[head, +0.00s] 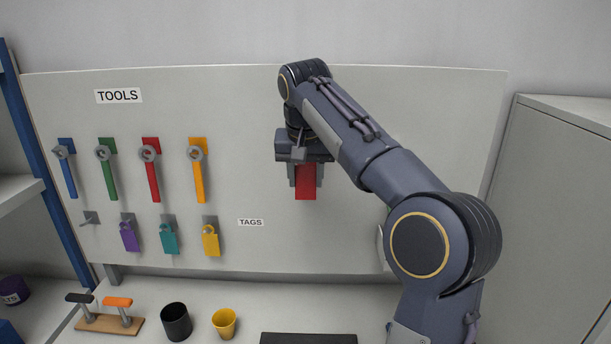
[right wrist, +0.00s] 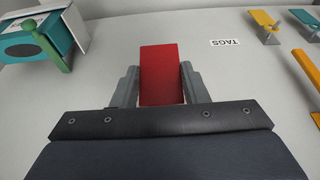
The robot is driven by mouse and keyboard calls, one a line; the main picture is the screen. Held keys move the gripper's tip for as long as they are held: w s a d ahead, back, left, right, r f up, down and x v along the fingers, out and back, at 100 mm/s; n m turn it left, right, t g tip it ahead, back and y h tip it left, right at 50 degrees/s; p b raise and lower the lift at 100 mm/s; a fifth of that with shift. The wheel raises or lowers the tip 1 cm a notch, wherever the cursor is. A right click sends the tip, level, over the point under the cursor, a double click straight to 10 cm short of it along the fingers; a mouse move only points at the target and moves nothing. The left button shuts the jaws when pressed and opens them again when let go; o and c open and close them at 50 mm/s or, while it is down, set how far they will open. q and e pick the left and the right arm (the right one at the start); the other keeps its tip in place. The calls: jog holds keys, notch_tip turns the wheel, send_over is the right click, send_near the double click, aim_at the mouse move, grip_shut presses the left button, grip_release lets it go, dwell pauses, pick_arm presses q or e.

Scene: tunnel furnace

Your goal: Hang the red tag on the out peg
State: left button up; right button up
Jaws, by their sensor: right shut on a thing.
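My right gripper (head: 305,176) is shut on the red tag (head: 306,186) and holds it in front of the pegboard, right of the TAGS label. In the right wrist view the red tag (right wrist: 161,74) shows between the two grey fingers (right wrist: 160,90). One bare peg (head: 90,218) shows at the left end of the tag row, apart from the red tag. No label marks it, so I cannot tell whether it is the out peg. My right arm covers part of the board. My left gripper is not in view.
Purple (head: 129,237), teal (head: 168,240) and yellow (head: 210,242) tags hang on pegs. Several wrenches hang above under the TOOLS label (head: 118,96). Below stand a dark cup (head: 175,322), a yellow cup (head: 224,323) and a wooden block with handles (head: 108,323). A grey cabinet (head: 555,200) is at right.

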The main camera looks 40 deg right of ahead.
jog(key=shift+w+d+f+p, duration=0.1)
jog(key=shift+w+d+p, duration=0.3)
jog(key=shift+w+d, duration=0.35)
jog(key=shift+w+d+f+p, duration=0.1)
jog(key=shift+w+d+p, duration=0.4)
jog(key=shift+w, duration=0.35)
jog(key=shift+w+d+f, duration=0.35)
jog(key=shift+w+d, duration=0.2)
jog(key=shift+d, duration=0.05)
jog(key=o, duration=1)
jog(key=shift+v, duration=3.9)
